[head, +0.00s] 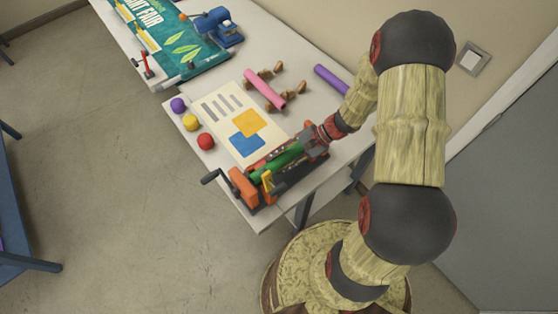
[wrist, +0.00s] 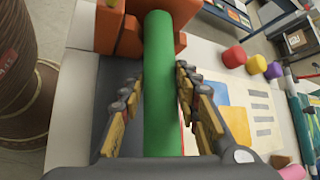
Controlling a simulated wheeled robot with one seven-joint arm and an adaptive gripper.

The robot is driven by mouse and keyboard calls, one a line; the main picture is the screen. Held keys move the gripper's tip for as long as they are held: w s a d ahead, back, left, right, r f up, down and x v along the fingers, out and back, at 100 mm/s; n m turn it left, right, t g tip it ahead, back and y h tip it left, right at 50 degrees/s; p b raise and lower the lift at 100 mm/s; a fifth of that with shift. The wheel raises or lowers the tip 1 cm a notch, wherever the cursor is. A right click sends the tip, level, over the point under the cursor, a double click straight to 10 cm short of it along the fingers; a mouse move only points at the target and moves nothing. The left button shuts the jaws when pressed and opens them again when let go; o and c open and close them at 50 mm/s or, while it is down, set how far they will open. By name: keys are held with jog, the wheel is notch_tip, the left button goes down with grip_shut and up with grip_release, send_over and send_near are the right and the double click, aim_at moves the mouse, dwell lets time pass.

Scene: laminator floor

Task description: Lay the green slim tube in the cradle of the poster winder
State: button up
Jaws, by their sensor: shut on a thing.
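The green slim tube (head: 283,158) is at the poster winder (head: 242,186) on the table's near corner. My gripper (head: 297,151) is shut on the green tube, with one finger on each side. In the wrist view the green tube (wrist: 160,75) runs lengthwise between the fingers of my gripper (wrist: 160,92). Its far end is at the winder's orange end block (wrist: 107,32), above the dark bed. I cannot tell whether the tube touches the cradle, which the tube and fingers partly hide.
A printed poster sheet (head: 228,107) lies beside the winder. Purple, yellow and red knobs (head: 205,141) stand left of it. A pink tube (head: 264,89) rests on wooden supports, and a purple tube (head: 330,79) lies behind. A crank (head: 210,177) sticks out past the table edge.

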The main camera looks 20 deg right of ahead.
jog(key=o, duration=1.1)
jog(key=shift+o, duration=0.7)
jog(key=shift+d+r, duration=0.1)
jog(key=v, duration=1.1)
jog(key=shift+d+r, duration=0.2)
jog(key=shift+d, duration=0.1)
